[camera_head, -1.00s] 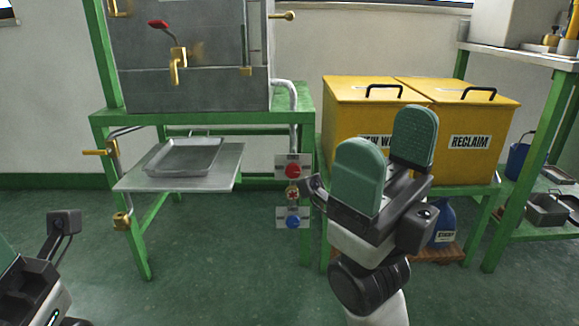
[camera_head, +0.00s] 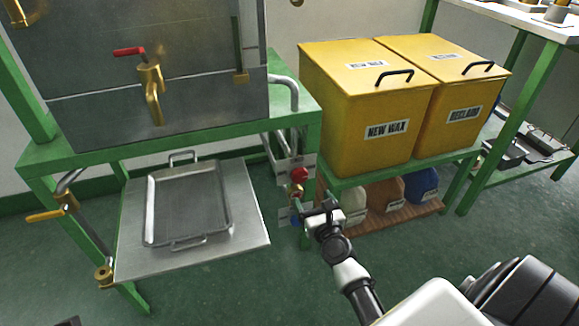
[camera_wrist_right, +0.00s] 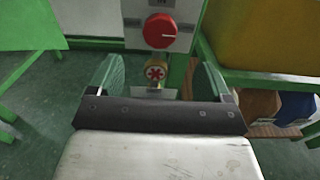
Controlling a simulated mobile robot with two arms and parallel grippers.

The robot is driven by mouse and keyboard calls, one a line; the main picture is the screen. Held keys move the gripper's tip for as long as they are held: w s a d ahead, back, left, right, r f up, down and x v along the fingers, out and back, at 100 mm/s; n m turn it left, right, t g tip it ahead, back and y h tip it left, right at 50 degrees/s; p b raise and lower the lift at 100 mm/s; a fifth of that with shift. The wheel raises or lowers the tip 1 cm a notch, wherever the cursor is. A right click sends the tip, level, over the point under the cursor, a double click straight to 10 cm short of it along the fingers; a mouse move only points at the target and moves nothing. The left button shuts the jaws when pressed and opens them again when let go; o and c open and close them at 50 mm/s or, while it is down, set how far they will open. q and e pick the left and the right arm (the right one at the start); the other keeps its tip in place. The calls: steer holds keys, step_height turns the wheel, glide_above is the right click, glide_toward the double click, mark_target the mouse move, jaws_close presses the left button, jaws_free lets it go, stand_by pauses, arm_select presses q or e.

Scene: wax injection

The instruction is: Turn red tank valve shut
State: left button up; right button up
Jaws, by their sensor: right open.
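The grey tank (camera_head: 190,70) carries a brass spigot (camera_head: 151,90) with a red lever handle (camera_head: 130,51), which points left and lies nearly level. My right gripper (camera_head: 312,206) is low, to the right of the tank stand, and nothing touches the red lever. In the right wrist view its two green pads (camera_wrist_right: 158,66) are apart with nothing held. Between and just beyond them is a brass fitting with a red star-shaped mark (camera_wrist_right: 155,73), below a red round knob (camera_wrist_right: 160,31) on a pale plate. The knob also shows in the head view (camera_head: 299,174). My left gripper does not show.
A metal pan (camera_head: 187,205) sits on the shelf plate (camera_head: 250,222) below the spigot. A yellow-handled valve (camera_head: 45,215) is at the stand's left. Yellow wax bins (camera_head: 335,110) stand on a green bench at right, with jugs (camera_head: 421,185) beneath. Floor in front is open.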

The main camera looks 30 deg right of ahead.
mark_target(300, 176)
steer(key=b+x, duration=0.1)
steer(key=x, duration=0.9)
steer(key=shift+r+b, duration=0.1)
steer(key=shift+b, duration=0.25)
steer(key=shift+s+a, duration=0.1)
steer(key=c, duration=0.9)
